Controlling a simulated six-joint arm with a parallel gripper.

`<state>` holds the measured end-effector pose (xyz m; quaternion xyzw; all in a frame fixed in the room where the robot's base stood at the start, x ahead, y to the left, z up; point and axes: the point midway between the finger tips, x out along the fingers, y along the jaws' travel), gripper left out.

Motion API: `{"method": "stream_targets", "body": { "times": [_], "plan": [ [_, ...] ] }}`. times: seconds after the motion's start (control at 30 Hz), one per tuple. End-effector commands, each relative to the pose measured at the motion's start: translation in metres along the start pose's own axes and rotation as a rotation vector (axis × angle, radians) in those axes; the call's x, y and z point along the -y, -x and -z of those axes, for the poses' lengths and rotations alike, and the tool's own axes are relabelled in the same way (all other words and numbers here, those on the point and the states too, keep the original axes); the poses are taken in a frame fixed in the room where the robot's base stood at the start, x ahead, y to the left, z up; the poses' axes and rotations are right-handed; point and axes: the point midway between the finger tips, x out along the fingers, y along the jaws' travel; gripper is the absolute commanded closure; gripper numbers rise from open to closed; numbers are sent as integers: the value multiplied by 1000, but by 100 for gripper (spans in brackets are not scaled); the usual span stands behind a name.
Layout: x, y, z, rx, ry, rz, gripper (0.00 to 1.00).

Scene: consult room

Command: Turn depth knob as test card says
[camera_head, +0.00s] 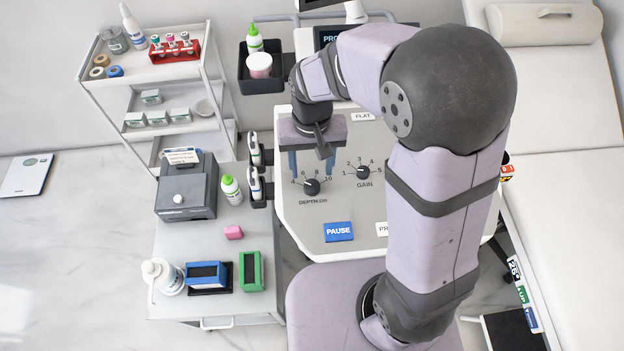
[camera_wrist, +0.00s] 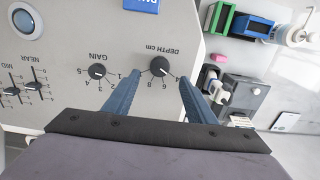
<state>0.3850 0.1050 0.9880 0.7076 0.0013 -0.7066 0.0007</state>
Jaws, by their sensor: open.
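The depth knob (camera_head: 312,187) is a dark round knob on the pale console panel, with a scale of 4, 6, 8 and 10 around it. It also shows in the wrist view (camera_wrist: 160,66), where its white mark seems to point towards the 4. My gripper (camera_head: 312,174) is open, its two blue fingers spread above and to either side of the knob. In the wrist view my gripper (camera_wrist: 160,78) has the knob between and just beyond its fingertips, apparently without contact. A white card (camera_head: 182,156) stands on the grey box at left; its print is too small to read.
The gain knob (camera_head: 363,172) sits close by on the panel. A blue PAUSE button (camera_head: 338,231) is nearer the front. Slider controls (camera_wrist: 22,92) show in the wrist view.

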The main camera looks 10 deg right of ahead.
Motion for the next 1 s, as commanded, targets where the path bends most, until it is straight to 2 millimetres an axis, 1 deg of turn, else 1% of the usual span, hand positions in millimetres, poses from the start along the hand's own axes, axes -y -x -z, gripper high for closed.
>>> {"method": "stream_targets", "body": {
  "times": [0.17,0.4,0.53,0.7,1.0],
  "plan": [
    [-1,-16,-1,6,-2,-2,49],
    [-1,-47,-2,6,-3,-2,49],
    [-1,-60,-1,4,-3,-2,49],
    [-1,-68,0,2,-3,-1,49],
    [-1,-70,0,1,-3,-1,49]
  ]
}}
